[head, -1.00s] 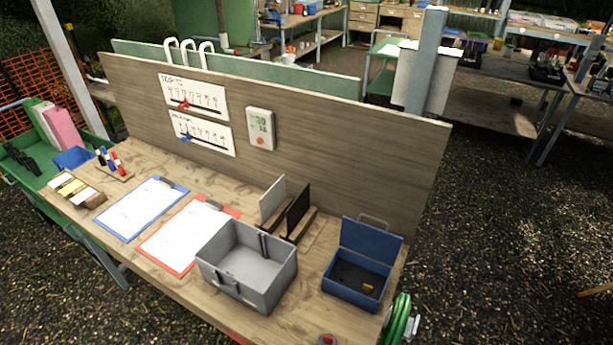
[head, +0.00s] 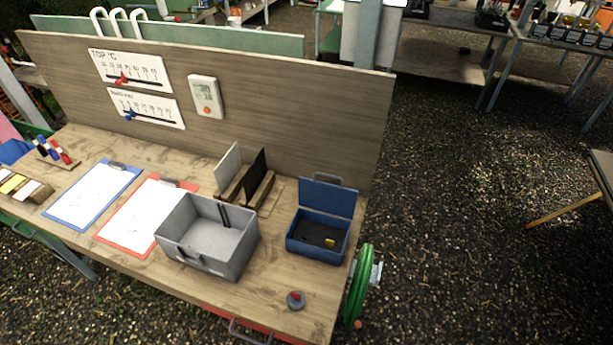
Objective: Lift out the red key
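No key shape can be clearly made out in the head view. A small round grey piece with a red top (head: 296,299) stands on the bench near its front right corner; I cannot tell if the red part is the key. An open blue metal box (head: 318,247) with its lid up stands at the right end of the bench. Neither of my grippers is in view.
The wooden bench (head: 130,270) has a tall back panel (head: 290,110). Two clipboards, one blue (head: 93,194) and one red (head: 146,215), lie left of the bin. A slotted wooden holder (head: 246,190) stands behind it. A green hose reel (head: 358,287) hangs at the right end.

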